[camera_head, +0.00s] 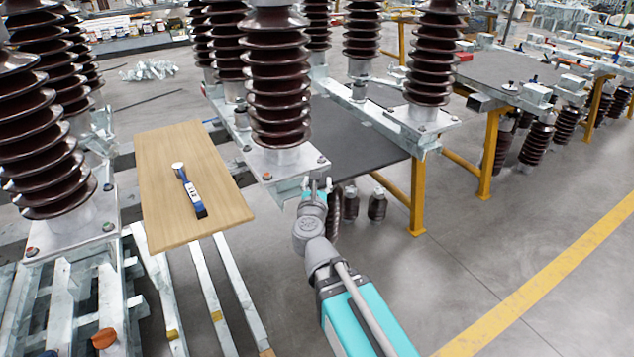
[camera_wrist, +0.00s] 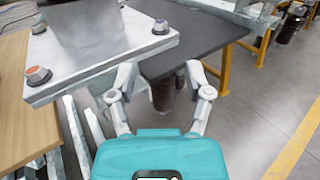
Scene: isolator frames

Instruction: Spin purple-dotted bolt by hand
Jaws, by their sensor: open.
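The purple-dotted bolt (camera_wrist: 160,26) stands upright at the right corner of a grey metal base plate (camera_wrist: 95,65) in the wrist view. It also shows small in the head view (camera_head: 322,160), where its dot colour is hard to tell. An orange-dotted bolt (camera_wrist: 38,75) stands at the plate's left corner. My gripper (camera_wrist: 160,74) is open and empty, its two fingers apart. In the head view my gripper (camera_head: 317,184) is just in front of and below the plate's right corner, apart from the purple-dotted bolt.
A tall brown ribbed insulator (camera_head: 278,85) rises from the plate. A wooden board (camera_head: 155,205) with a blue-handled tool (camera_head: 190,190) lies left. A dark tabletop (camera_head: 350,145) on yellow legs is close behind my gripper. Open floor lies to the right.

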